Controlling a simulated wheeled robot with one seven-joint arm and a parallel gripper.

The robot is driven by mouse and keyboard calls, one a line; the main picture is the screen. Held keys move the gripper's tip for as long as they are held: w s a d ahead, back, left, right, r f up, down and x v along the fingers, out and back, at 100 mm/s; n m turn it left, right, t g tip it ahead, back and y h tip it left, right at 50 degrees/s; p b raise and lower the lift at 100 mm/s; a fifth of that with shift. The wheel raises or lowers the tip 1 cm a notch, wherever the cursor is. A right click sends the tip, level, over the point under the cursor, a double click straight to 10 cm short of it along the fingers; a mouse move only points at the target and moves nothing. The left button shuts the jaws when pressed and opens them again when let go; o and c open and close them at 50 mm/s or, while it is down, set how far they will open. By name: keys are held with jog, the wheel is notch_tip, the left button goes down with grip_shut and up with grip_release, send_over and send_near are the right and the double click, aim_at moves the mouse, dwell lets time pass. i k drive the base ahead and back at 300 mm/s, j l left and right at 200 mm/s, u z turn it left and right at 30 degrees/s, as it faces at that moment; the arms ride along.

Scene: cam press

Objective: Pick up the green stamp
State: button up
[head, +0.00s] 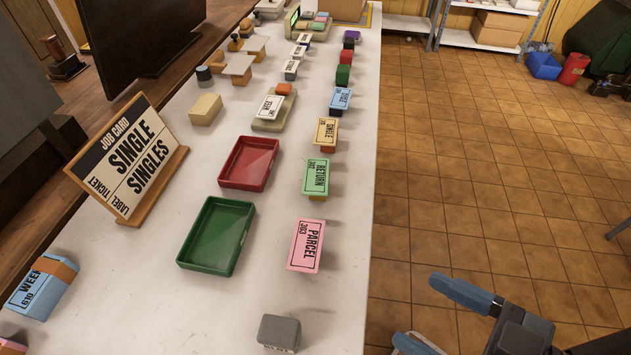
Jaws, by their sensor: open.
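A small dark green block (343,75), the only plain green block I can make out, stands at the far right edge of the white counter. It is in line with a red block and a purple block behind it. It is too small to tell whether it has a stamp face. My gripper (415,310) is at the bottom right, over the floor beside the counter's near right edge. Its two blue fingers are apart and nothing is between them. It is far from the green block. The lower finger is cut off by the frame edge.
A green tray (183,241) and a red tray (224,163) sit empty mid-counter. Pink PARCEL (307,246), green RETURN (315,177), yellow and blue tickets line the right side. A grey block (278,332) is near. A job card sign (125,160) stands left.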

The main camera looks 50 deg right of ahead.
aim_at(342, 74)
jog(key=l+u, duration=0.3)
jog(key=l, duration=0.5)
jog(key=l+u, duration=0.3)
jog(key=l, duration=0.45)
jog(key=k, duration=0.05)
